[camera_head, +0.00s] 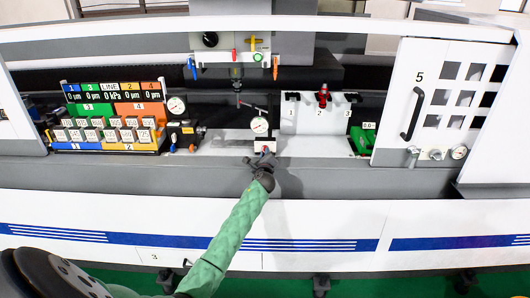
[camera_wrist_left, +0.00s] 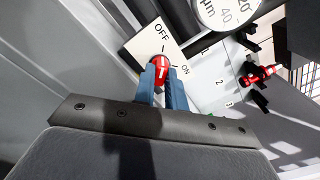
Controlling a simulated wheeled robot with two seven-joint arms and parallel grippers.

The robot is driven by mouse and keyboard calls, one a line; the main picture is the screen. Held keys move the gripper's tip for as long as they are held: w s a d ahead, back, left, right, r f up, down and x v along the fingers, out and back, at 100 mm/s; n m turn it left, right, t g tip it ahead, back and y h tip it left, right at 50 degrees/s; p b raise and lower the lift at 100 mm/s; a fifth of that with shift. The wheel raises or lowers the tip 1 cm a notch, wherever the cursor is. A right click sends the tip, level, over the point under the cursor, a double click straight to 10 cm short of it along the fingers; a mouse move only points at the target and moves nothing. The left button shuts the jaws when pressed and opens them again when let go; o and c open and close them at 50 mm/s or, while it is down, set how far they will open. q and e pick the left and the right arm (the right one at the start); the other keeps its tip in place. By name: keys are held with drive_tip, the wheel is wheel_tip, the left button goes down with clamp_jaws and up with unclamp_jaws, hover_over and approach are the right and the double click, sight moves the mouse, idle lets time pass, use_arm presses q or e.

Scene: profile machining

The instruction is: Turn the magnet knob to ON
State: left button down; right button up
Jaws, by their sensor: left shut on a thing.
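The magnet knob is a red round knob (camera_wrist_left: 158,62) with a white mark. It sits on a white plate (camera_wrist_left: 143,45) lettered OFF and ON in the left wrist view. The white mark points roughly up toward the OFF side, not at ON. My left gripper (camera_wrist_left: 163,84) has its two blue fingers closed on the knob from either side. In the head view my left gripper (camera_head: 265,160) reaches the knob at the machine's front ledge and hides much of it. My right gripper is not in view.
A dial gauge (camera_head: 260,125) stands just above the knob. A numbered white rack (camera_head: 305,115) with a red tool (camera_head: 323,96) is to the right. A display and button panel (camera_head: 112,115) is to the left. A white door (camera_head: 440,95) is at the far right.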

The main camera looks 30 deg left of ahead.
use_arm(q)
drive_tip(key=shift+r+m+p, duration=0.1)
drive_tip(key=shift+m+p, duration=1.45)
drive_tip(key=shift+m, duration=0.45)
drive_tip(key=shift+p, duration=0.55)
drive_tip(key=shift+m+p, duration=1.8)
drive_tip(key=shift+m, duration=0.4)
drive_tip(key=shift+f, duration=0.2)
drive_tip(key=shift+p, duration=0.3)
